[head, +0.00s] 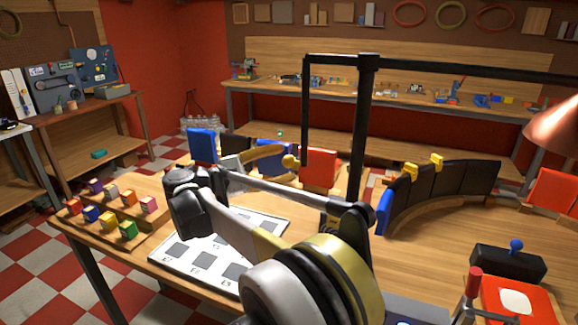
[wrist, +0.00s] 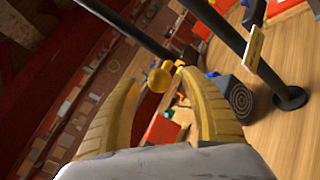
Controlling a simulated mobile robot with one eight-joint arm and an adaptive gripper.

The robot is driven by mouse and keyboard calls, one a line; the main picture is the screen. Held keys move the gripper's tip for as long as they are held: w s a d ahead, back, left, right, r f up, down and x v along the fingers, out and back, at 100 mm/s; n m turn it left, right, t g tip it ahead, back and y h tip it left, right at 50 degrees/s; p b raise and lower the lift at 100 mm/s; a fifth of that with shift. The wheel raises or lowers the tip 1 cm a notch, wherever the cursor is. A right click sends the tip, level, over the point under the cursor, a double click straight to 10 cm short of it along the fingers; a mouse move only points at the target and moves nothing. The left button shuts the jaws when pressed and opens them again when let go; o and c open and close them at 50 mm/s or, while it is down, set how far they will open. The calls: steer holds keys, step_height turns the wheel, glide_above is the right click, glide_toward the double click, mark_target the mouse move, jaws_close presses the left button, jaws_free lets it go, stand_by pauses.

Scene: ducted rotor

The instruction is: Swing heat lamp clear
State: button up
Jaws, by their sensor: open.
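The heat lamp's copper shade (head: 553,126) shows at the right edge of the head view, cut off by the frame. A black boom (head: 460,68) runs toward it from an upright black post (head: 363,130). On the post's other side, a thin black rod (head: 305,110) hangs down near a yellow ball (head: 290,160). My gripper (head: 283,154) is beside the ball. In the wrist view the ball (wrist: 160,78) appears between the spread yellow fingertips of my gripper (wrist: 168,86). Whether either finger touches it, I cannot tell.
Colored blocks (head: 110,205) and a white marked board (head: 190,258) lie on the table at left. A curved row of black panels (head: 445,185) stands right of the post. A black box with a blue knob (head: 508,262) and a red unit (head: 520,302) sit at front right.

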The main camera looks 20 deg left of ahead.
steer(key=shift+x, duration=1.05)
steer(key=shift+c, duration=0.6)
jaws_close()
steer(key=shift+s, duration=0.15)
